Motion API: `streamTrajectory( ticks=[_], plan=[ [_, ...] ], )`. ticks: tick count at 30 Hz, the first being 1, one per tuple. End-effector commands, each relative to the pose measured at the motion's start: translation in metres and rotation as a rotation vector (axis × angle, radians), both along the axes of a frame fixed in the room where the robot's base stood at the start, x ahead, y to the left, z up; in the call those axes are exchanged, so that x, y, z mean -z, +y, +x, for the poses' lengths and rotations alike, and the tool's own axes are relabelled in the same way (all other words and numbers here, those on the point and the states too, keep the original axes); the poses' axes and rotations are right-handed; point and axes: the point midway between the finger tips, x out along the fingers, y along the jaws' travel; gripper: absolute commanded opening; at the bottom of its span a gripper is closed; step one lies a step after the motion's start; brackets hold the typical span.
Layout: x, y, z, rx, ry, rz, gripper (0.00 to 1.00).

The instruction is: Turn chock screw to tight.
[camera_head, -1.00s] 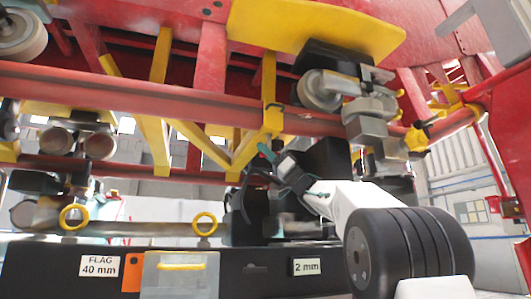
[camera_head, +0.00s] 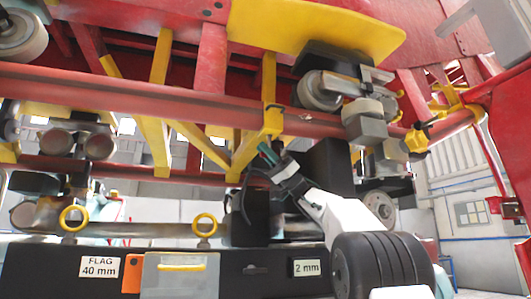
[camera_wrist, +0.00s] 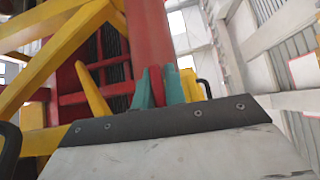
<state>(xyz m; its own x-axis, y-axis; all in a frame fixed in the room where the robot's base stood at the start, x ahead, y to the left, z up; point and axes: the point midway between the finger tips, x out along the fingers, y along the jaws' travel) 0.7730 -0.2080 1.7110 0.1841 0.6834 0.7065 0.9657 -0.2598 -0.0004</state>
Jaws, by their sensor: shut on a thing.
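My gripper (camera_head: 268,154) reaches up under the red rail (camera_head: 180,100), close below a yellow bracket (camera_head: 272,122) on it. In the wrist view, the teal fingertips of my gripper (camera_wrist: 158,92) are shut on a small red piece (camera_wrist: 156,82), which seems to be the chock screw. Most of the piece is hidden by the fingers, so its turn angle cannot be told. A yellow part (camera_wrist: 191,87) shows just right of the fingers.
Yellow struts (camera_head: 162,60) and wheels (camera_head: 320,90) hang close around my arm. A yellow knob (camera_head: 417,140) sits on the rail at right. Below is a dark bench (camera_head: 220,268) with labels "FLAG 40 mm" (camera_head: 100,266) and "2 mm" (camera_head: 307,268).

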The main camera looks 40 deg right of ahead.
Motion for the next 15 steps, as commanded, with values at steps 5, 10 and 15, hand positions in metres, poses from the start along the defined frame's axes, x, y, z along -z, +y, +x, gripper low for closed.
streamTrajectory(
  ticks=[5, 10, 15],
  plan=[
    [-0.0014, -0.0002, -0.0004, 0.003, -0.001, 0.003, 0.00],
    [-0.0013, -0.0001, -0.0003, 0.003, -0.001, 0.002, 0.33],
    [-0.0008, 0.0002, -0.0002, 0.002, -0.001, 0.002, 0.33]
  ],
)
